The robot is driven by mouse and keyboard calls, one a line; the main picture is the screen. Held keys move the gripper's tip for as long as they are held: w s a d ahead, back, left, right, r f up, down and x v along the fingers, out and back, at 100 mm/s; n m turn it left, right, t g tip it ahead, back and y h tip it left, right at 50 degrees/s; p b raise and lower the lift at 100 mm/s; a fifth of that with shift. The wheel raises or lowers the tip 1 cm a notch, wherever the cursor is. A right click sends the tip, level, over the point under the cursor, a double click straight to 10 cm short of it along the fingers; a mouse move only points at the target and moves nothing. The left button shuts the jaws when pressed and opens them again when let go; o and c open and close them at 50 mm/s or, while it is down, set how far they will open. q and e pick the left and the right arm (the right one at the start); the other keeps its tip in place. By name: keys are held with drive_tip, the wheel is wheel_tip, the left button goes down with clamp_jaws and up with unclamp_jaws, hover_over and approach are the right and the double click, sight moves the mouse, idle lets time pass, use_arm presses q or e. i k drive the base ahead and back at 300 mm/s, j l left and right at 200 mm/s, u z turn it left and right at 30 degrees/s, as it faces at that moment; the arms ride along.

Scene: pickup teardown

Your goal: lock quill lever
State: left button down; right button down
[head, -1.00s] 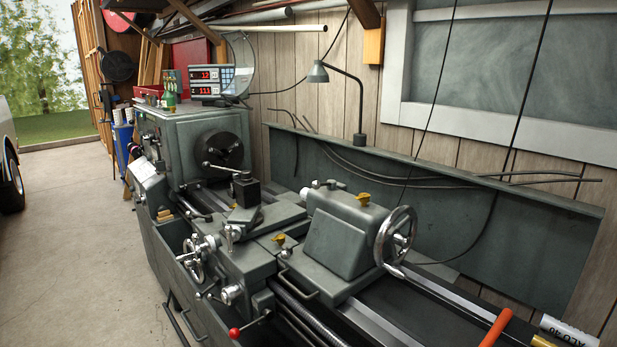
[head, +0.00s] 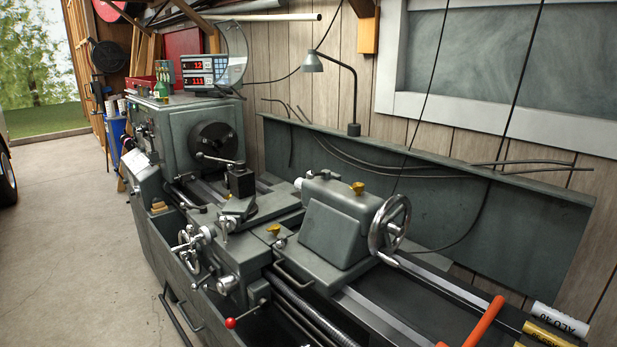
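A grey-green lathe fills the middle of the head view. Its tailstock (head: 335,235) sits on the bed, with a round metal handwheel (head: 390,225) on its right end. The quill (head: 300,184) shows as a short light stub at the tailstock's left end. A small yellow lever (head: 358,187) is on top of the tailstock. A second yellow lever (head: 274,229) sits lower, left of the tailstock base. I cannot tell from here whether either lever is locked. Neither of my grippers is in view.
The tool post (head: 239,181) and chuck (head: 213,142) stand left of the tailstock. A red-knobbed lever (head: 231,323) sticks out at the front. An orange handle (head: 484,322) and labelled cylinders (head: 560,320) lie at the lower right. The concrete floor (head: 75,240) at left is clear.

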sight(325, 175)
drive_tip(key=i+j+z, duration=0.1)
drive_tip(key=j+z, duration=0.15)
drive_tip(key=z, duration=0.15)
drive_tip(key=j+z, duration=0.75)
drive_tip(key=j, duration=1.8)
drive_tip(key=i+j, duration=0.15)
drive_tip(key=i, duration=0.15)
drive_tip(key=i+j, duration=0.15)
drive_tip(key=i, duration=0.15)
